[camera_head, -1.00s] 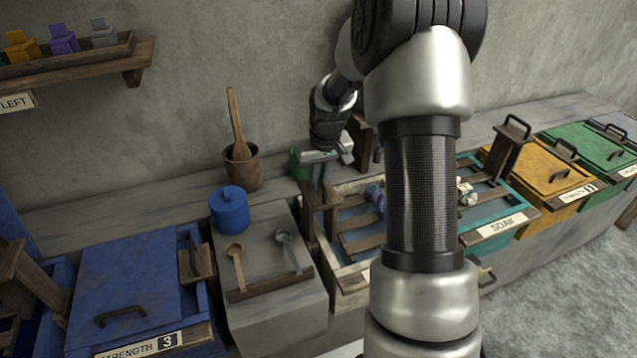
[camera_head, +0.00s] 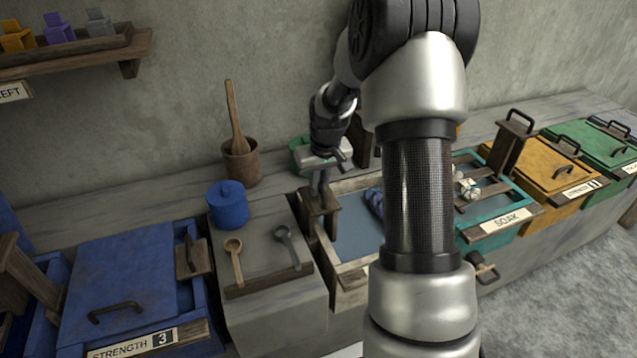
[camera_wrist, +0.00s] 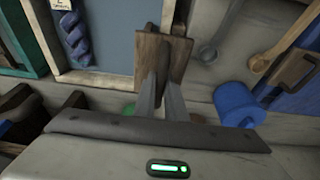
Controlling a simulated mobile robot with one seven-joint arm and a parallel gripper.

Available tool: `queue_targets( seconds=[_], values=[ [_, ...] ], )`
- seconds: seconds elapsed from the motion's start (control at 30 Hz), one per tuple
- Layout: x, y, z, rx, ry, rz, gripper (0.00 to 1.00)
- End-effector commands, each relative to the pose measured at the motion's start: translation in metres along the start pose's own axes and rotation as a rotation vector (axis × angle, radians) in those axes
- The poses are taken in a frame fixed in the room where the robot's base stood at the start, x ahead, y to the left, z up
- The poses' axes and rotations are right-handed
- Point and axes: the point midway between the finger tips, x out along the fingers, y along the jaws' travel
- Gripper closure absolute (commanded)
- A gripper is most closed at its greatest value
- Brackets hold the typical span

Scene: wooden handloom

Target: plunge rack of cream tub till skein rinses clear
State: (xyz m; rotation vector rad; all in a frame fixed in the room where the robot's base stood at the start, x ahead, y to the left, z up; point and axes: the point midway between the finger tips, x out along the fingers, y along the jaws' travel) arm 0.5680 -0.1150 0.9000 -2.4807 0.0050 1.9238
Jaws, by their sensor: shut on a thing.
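The cream tub (camera_head: 345,297) stands in the middle, partly behind my arm in the head view, and is filled with blue-grey water (camera_head: 358,238). My gripper (camera_head: 319,188) is shut on the wooden handle (camera_head: 320,202) of the rack at the tub's left end; this handle also shows between the fingers in the wrist view (camera_wrist: 163,62). The rack's slats do not show in the water. A twisted blue-violet skein (camera_head: 375,203) lies at the tub's far side; in the wrist view the skein (camera_wrist: 74,38) has a pale tag beside it. I cannot tell how deep it sits.
A teal SOAK tub (camera_head: 497,239) stands to the right, with yellow and green lidded tubs beyond. To the left are a stone ledge with two ladles (camera_head: 236,262), a blue jar (camera_head: 229,206), a wooden mortar (camera_head: 241,163) and a blue lidded tub (camera_head: 130,290).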

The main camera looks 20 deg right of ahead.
Motion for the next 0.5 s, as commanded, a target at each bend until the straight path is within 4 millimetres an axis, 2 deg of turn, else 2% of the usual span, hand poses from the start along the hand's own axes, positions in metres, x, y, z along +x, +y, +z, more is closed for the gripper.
queue_targets(
  seconds=[0.03, 0.5],
  values=[
    [0.010, -0.001, 0.003, -0.001, -0.002, -0.002, 1.00],
    [0.056, -0.001, 0.015, -0.001, -0.002, -0.001, 1.00]
  ],
)
